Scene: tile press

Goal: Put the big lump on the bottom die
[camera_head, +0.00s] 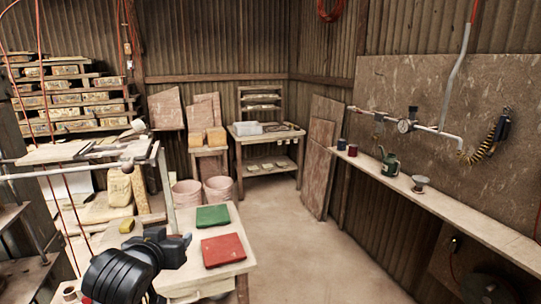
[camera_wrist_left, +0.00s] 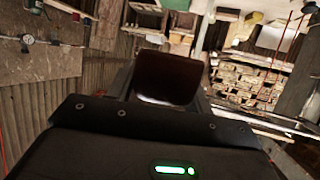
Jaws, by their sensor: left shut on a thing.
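My left gripper (camera_head: 184,243) is over the near table's left part, to the left of the green and red slabs. In the left wrist view it is shut on a dark brown thing (camera_wrist_left: 168,78), heavily shaded; I cannot tell if this is the big lump. A larger beige lump (camera_head: 119,187) stands further back at the left. I cannot pick out the bottom die. My right gripper is not in view.
A green slab (camera_head: 212,216) and a red slab (camera_head: 223,250) lie on the near table (camera_head: 205,272). Two pink buckets (camera_head: 217,189) stand behind it. A wall shelf (camera_head: 455,218) holds a green can (camera_head: 390,164). The floor (camera_head: 320,255) between table and shelf is clear.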

